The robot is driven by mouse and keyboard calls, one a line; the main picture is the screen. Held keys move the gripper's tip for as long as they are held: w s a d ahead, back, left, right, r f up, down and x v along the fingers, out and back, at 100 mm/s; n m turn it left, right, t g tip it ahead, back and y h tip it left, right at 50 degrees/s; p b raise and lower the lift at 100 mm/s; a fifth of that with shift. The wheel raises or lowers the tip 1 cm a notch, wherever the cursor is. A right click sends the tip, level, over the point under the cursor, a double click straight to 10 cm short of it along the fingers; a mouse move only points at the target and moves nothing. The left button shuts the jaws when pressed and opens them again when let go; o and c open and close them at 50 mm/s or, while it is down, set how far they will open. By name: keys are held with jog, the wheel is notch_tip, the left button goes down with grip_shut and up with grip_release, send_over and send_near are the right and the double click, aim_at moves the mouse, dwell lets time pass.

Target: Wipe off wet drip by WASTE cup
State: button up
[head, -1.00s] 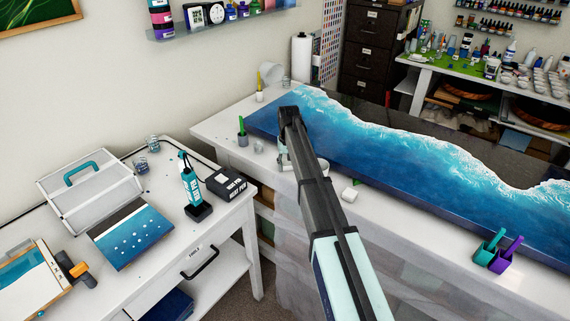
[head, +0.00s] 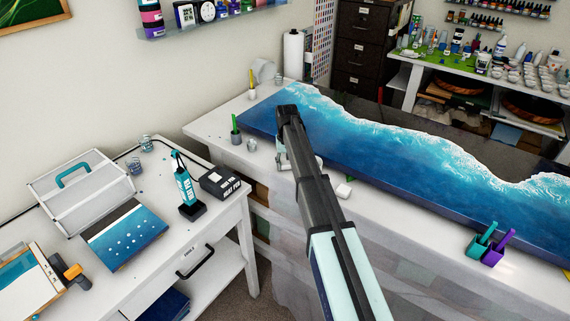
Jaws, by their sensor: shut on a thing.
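My arm reaches over the front edge of the white bench. My gripper (head: 282,160) is low at that edge, mostly hidden behind my arm's dark link. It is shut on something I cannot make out. A small clear cup (head: 251,145) stands left of it, beside a dark cup (head: 235,137) with a green stick. A small white object (head: 343,190) lies right of the arm on the bench edge. No WASTE label is readable, so I cannot tell which cup it is. I cannot make out the wet drip; the arm covers part of the bench.
A blue wave resin table (head: 400,165) fills most of the bench (head: 213,130). Teal and purple cups (head: 484,247) stand at its front right. A paper roll (head: 292,55) stands at the back. The left cart (head: 165,255) holds a torch (head: 186,188), a dark box (head: 219,182) and a case.

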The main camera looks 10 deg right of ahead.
jog(key=shift+r+p, duration=1.75)
jog(key=shift+r, duration=1.8)
